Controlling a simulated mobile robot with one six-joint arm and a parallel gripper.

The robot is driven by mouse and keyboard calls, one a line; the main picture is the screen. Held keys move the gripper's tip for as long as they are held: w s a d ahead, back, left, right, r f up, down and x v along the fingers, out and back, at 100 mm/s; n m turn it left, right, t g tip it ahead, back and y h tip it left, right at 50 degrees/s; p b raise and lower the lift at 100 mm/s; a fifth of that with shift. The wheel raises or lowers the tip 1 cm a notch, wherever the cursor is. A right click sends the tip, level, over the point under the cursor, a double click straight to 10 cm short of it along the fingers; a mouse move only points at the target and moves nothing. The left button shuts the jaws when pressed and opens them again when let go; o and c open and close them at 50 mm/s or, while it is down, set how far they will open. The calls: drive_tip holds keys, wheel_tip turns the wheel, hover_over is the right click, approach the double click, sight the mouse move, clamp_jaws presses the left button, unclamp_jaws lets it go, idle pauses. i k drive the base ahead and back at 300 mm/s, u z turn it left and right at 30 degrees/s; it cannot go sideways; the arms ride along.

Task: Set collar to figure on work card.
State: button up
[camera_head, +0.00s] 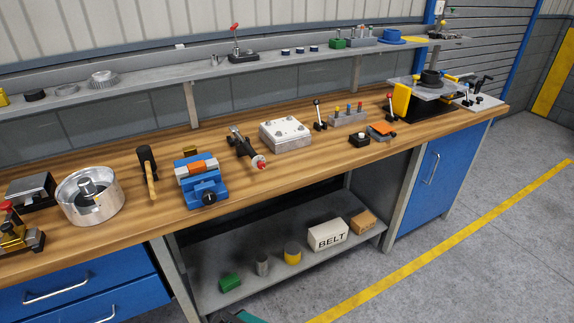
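I cannot pick out the collar or a work card for certain, and no figure is readable at this distance. A dark device with a pale ring and a red tip (247,146) lies on the wooden bench near its middle. At the bench's far right a black round part (431,78) sits on a grey plate, with a yellow piece (401,98) at its left. A steel drum with a hub (90,196) stands on the left of the bench. My gripper is not in view.
A blue vise (203,190), a hammer (148,172), a silver block (286,134) and lever parts crowd the bench (300,164). A rear shelf (130,92) holds small parts. The lower shelf (262,279) holds a BELT box (328,235). Floor (470,240) at right is clear.

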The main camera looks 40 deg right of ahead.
sight(261, 165)
drive_tip(key=z, duration=0.2)
drive_tip(key=k, duration=1.45)
drive_tip(key=u, duration=0.95)
drive_tip(key=i, duration=1.05)
drive_tip(key=z, duration=0.05)
